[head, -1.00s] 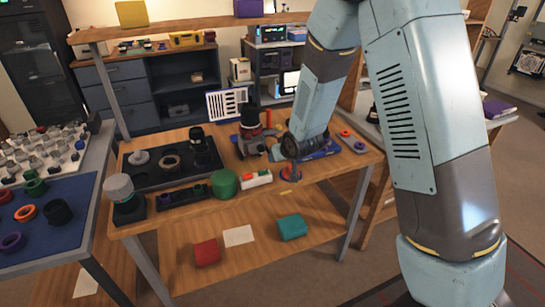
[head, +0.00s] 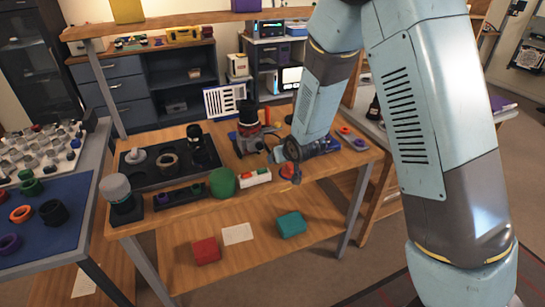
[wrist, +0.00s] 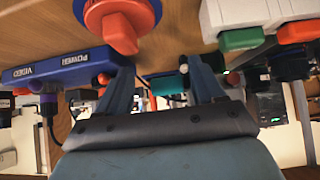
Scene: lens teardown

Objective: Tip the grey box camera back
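A grey boxy body with a dark round lens and a red band, which looks like the grey box camera (head: 249,141), stands lens up on the bench, left of my gripper. I cannot pick it out with certainty in the wrist view. My gripper (head: 291,152) is low over the bench, just right of the camera, beside a blue board. In the wrist view my gripper (wrist: 163,85) has its two fingers apart, with nothing clearly between them. The blue board (wrist: 65,66), marked POWER and VIDEO, lies by the left finger.
A red knob (head: 289,171) stands at the bench's front edge, close to my gripper. A white block with coloured buttons (head: 255,178) and a green cylinder (head: 223,182) are to its left. A black tray (head: 142,177) with lens parts fills the bench's left side.

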